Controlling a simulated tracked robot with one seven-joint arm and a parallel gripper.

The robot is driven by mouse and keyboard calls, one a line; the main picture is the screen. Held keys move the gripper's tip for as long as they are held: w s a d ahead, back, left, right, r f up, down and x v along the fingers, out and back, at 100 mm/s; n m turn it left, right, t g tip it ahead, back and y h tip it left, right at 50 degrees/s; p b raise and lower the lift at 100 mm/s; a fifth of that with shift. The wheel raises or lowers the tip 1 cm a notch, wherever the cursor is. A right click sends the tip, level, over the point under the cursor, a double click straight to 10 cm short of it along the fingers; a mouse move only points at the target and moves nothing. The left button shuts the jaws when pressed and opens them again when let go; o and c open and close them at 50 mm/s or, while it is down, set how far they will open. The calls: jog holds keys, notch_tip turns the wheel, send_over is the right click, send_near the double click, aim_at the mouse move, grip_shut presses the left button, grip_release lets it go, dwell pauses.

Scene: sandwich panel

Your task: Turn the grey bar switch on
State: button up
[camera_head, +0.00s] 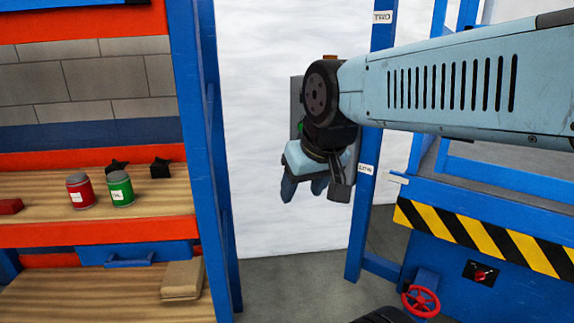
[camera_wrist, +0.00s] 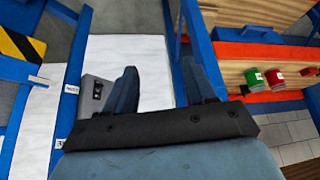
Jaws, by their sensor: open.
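A grey box (camera_head: 296,100) shows in the head view beside the blue post, mostly hidden behind my arm, with a small green spot on it. A grey panel with a small dark fitting (camera_wrist: 97,90) shows in the wrist view, left of my fingers and partly covered by one. It is too small to tell whether this is the grey bar switch or how it is set. My gripper (camera_head: 304,190) is open and empty, pointing down in front of the white wall; its fingers spread apart in the wrist view (camera_wrist: 163,80).
Left, a shelf (camera_head: 110,231) holds a red can (camera_head: 80,191) and a green can (camera_head: 120,188). Right, a blue frame with a striped edge (camera_head: 480,238) carries a red knob on a black plate (camera_head: 481,274) and a red handwheel (camera_head: 421,301). Blue posts flank the gap.

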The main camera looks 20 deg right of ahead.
jog(key=shift+o, duration=0.6)
jog(key=w+r+t, duration=0.1)
jog(key=w+t, duration=0.1)
jog(key=w, duration=0.8)
jog(key=w+a+r+t, duration=0.1)
jog(key=w+r, duration=0.1)
jog(key=w, duration=0.9)
jog(key=shift+a+m+t+y, duration=0.15)
jog(key=shift+m+t+y, duration=0.15)
jog(key=shift+t+y, duration=0.1)
jog(key=w+d+f+m+t+h, duration=0.1)
jog(key=w+t, duration=0.1)
jog(key=w, duration=0.7)
jog(key=w+d+f+m+t+h, duration=0.1)
jog(key=w+d+f, duration=0.1)
jog(key=w, duration=0.7)
jog(key=w+d+f+m+t+h, duration=0.1)
jog(key=w+d+f+m+h, duration=0.4)
jog(key=w+d+f, duration=0.55)
jog(key=w+d+f+m+g+h, duration=0.1)
jog(key=d+f+m+g+h, duration=0.15)
jog(key=f+h, duration=0.35)
jog(key=w+d+f+m+g+h, duration=0.1)
jog(key=d+f+h, duration=0.2)
jog(key=f, duration=0.5)
jog(key=x, duration=1.3)
jog(key=shift+d+r, duration=0.15)
jog(key=shift+d, duration=0.15)
